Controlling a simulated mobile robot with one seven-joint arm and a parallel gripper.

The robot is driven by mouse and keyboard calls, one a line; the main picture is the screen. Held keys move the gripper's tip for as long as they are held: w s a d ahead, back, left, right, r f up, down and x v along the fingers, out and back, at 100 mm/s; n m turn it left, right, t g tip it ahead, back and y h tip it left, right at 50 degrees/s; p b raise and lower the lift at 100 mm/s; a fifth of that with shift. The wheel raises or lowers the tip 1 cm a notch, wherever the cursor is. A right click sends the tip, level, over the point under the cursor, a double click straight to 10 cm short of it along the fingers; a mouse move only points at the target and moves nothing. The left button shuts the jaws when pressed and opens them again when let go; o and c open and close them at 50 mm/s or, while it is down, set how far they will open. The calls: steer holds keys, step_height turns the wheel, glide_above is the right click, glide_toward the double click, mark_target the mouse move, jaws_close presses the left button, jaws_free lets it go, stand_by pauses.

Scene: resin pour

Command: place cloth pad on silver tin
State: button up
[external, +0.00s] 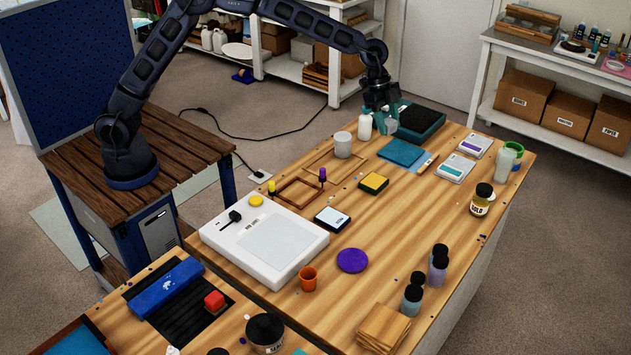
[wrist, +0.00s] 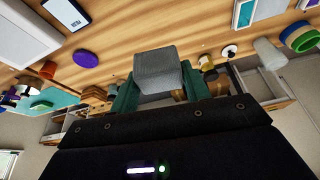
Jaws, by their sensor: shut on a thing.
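My gripper (external: 381,118) is at the far end of the wooden table, above the table beside the dark green tray. In the wrist view its green fingers (wrist: 158,92) are shut on a grey, soft-edged block, which I take to be the cloth pad (wrist: 158,65). In the external view only a small pale part of the pad (external: 390,125) shows below the fingers. A pale grey cylinder, which looks like the silver tin (external: 343,145), stands upright on the table left of my gripper, apart from the pad. I cannot make the tin out in the wrist view.
A white bottle (external: 365,127) stands close to my gripper, between it and the tin. The green tray (external: 430,132) with a black inside lies just right. A blue mat (external: 402,153) and a yellow-topped pad (external: 373,183) lie in front. A wooden frame (external: 297,192) lies left.

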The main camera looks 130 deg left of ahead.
step_height(320, 180, up, 6)
steer(key=n, duration=0.2)
glide_above(347, 137)
steer(key=s, duration=0.1)
steer(key=shift+y, duration=0.3)
steer(key=f, duration=1.9)
steer(key=shift+s+f, duration=0.25)
steer(key=shift+f, duration=0.15)
steer(key=shift+f, duration=0.5)
steer(key=o, duration=0.9)
steer(key=shift+o, duration=0.2)
